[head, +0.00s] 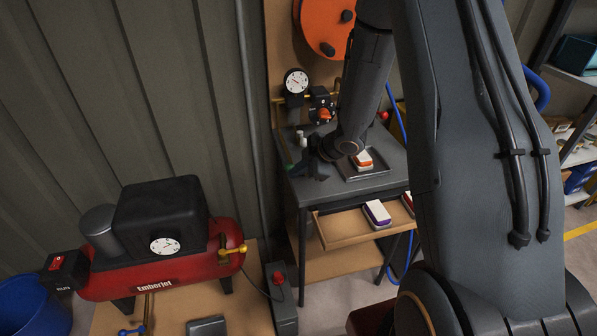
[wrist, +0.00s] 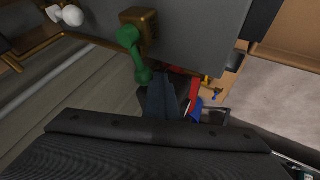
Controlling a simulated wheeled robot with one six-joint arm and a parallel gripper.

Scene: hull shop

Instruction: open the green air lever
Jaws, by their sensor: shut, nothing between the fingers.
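The green air lever (wrist: 138,58) shows in the wrist view, on a brass block (wrist: 142,20) at the side of a grey surface. Its handle reaches down the picture from the block. In the head view a thin green strip (head: 285,148) at the left edge of the grey table looks like the same lever. My gripper (wrist: 161,88) is shut and empty, its fingertips close beside the handle's lower end. I cannot tell whether they touch it. In the head view my gripper (head: 312,170) is at the table's left front corner.
The grey table (head: 378,145) holds a tray with an orange-and-white block (head: 362,160). An open drawer (head: 345,232) below holds a purple-and-white block (head: 377,213). A gauge (head: 296,82) is behind. A red compressor (head: 190,266) stands at left.

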